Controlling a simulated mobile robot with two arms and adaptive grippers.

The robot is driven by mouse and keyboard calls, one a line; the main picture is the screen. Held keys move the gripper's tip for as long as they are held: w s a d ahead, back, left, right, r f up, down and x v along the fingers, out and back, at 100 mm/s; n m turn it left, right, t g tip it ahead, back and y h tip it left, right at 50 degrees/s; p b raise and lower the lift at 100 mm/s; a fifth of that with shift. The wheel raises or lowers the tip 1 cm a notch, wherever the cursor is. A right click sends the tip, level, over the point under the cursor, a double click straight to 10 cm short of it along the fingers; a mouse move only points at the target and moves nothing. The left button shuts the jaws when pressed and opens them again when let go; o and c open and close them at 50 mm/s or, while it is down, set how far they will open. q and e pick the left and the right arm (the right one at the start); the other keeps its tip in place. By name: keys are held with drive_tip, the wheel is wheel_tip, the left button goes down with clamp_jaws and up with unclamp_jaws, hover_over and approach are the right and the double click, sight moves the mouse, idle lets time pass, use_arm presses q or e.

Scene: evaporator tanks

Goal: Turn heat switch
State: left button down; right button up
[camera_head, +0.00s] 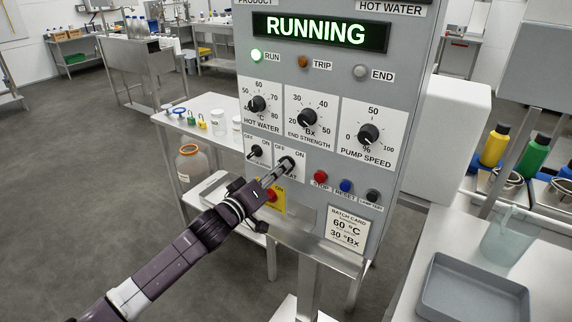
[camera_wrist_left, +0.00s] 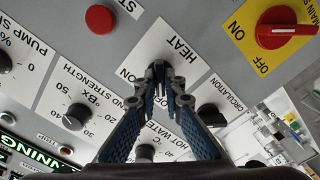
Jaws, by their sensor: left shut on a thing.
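The heat switch (camera_head: 289,162) is a black knob on a white plate marked OFF and ON, low on the grey control panel. My left gripper (camera_head: 283,166) reaches it from the lower left, with its fingers closed on the knob. In the left wrist view, which shows the panel upside down, the blue-padded fingertips (camera_wrist_left: 161,76) meet over the HEAT plate (camera_wrist_left: 178,48) and hide most of the knob. I cannot tell which way the knob points. My right gripper is not in view.
The circulation switch (camera_head: 255,152) is close to the left of the heat switch. The red main switch (camera_head: 271,196) on yellow is just below, partly behind my gripper. Red stop (camera_head: 320,177) and blue reset (camera_head: 345,186) buttons sit to the right. The display (camera_head: 318,31) reads RUNNING.

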use_arm(q)
drive_tip(key=shift+m, duration=1)
drive_tip(key=shift+p, duration=0.3)
drive_tip(key=shift+m, duration=1.1)
drive_tip(key=shift+m+p, duration=0.35)
drive_tip(key=shift+m, duration=0.65)
